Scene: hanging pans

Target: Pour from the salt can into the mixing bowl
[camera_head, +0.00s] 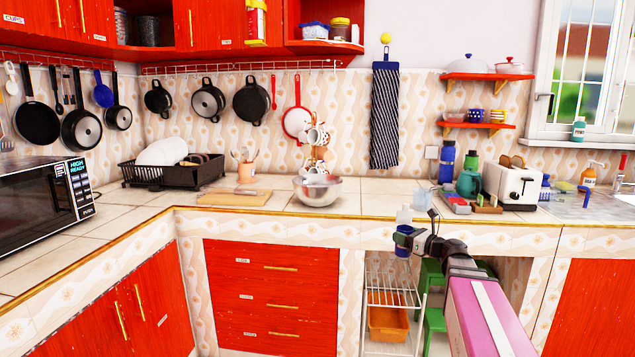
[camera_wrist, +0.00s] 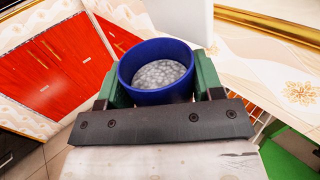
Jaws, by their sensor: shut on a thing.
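The metal mixing bowl (camera_head: 318,191) stands upright on the counter in the head view, left of my gripper. My gripper (camera_head: 404,239) is in front of the counter's front edge, to the right of the bowl and apart from it. It is shut on the salt can (camera_head: 403,216), which looks white above and blue below. In the wrist view, the green fingers of my gripper (camera_wrist: 160,88) press on both sides of a blue round part of the can (camera_wrist: 155,97). Grey-white grainy matter shows inside its rim.
A mug tree (camera_head: 316,143) stands just behind the bowl. A wooden board (camera_head: 233,198) lies to its left, with a dish rack (camera_head: 172,172) beyond. Bottles and a toaster (camera_head: 511,183) crowd the right.

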